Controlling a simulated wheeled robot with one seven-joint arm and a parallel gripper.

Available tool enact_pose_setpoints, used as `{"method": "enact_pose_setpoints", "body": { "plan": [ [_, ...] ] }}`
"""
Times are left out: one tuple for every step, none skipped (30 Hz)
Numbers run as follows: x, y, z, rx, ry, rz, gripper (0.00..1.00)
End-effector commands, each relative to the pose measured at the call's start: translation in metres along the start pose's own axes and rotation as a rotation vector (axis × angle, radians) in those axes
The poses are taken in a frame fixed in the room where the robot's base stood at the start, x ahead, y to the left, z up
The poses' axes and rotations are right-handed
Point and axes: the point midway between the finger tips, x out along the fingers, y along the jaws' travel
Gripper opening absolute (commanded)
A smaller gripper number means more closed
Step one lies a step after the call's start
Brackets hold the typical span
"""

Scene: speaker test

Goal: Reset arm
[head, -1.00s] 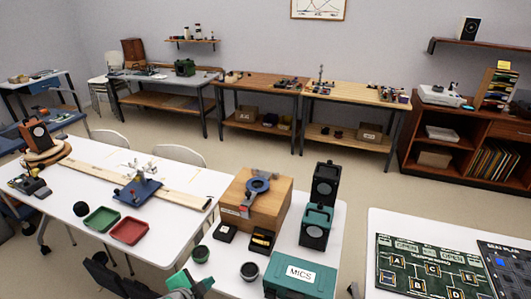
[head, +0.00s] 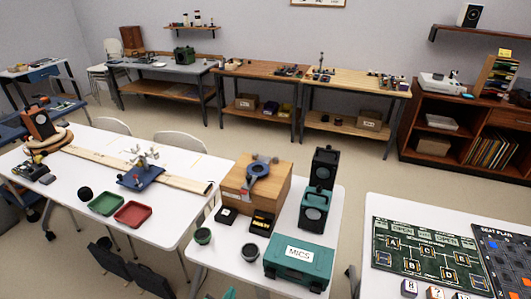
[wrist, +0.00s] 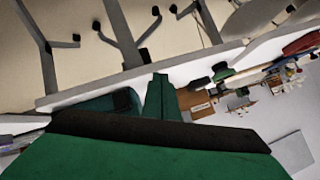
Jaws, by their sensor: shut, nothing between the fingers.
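My gripper (wrist: 160,95) shows in the wrist view as a narrow green shape in the middle, its fingers together and empty. A broad green part of mine with a dark edge fills the bottom of that view. In the head view only a small green piece of my gripper (head: 229,293) shows at the bottom edge, in front of the white table; the rest of the arm is out of frame.
The white table (head: 225,268) ahead holds a teal MICS case (head: 299,262), dark speakers (head: 314,205) and a wooden box (head: 275,185). A green tray (head: 106,203) and red tray (head: 132,214) lie left. Another white table (head: 375,205) stands right, with floor between.

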Motion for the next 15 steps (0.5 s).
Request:
{"method": "enact_pose_setpoints", "body": {
  "plan": [
    [-0.002, 0.019, 0.007, -0.037, -0.002, -0.010, 0.00],
    [-0.004, 0.026, 0.011, -0.060, 0.000, -0.022, 0.00],
    [-0.007, 0.035, 0.015, -0.088, 0.003, -0.039, 0.00],
    [-0.010, 0.043, 0.017, -0.110, 0.006, -0.050, 0.00],
    [-0.013, 0.050, 0.021, -0.132, 0.009, -0.061, 0.00],
    [-0.017, 0.058, 0.025, -0.158, 0.013, -0.076, 0.00],
    [-0.021, 0.065, 0.028, -0.178, 0.017, -0.088, 0.00],
    [-0.025, 0.071, 0.030, -0.196, 0.021, -0.099, 0.00],
    [-0.031, 0.079, 0.034, -0.220, 0.027, -0.113, 0.00],
    [-0.036, 0.085, 0.037, -0.238, 0.031, -0.123, 0.00],
    [-0.041, 0.091, 0.039, -0.255, 0.037, -0.133, 0.00],
    [-0.049, 0.098, 0.042, -0.276, 0.046, -0.148, 0.00],
    [-0.055, 0.103, 0.044, -0.293, 0.053, -0.157, 0.00],
    [-0.061, 0.109, 0.046, -0.308, 0.059, -0.166, 0.00],
    [-0.069, 0.115, 0.049, -0.328, 0.069, -0.178, 0.00]
  ]
}}
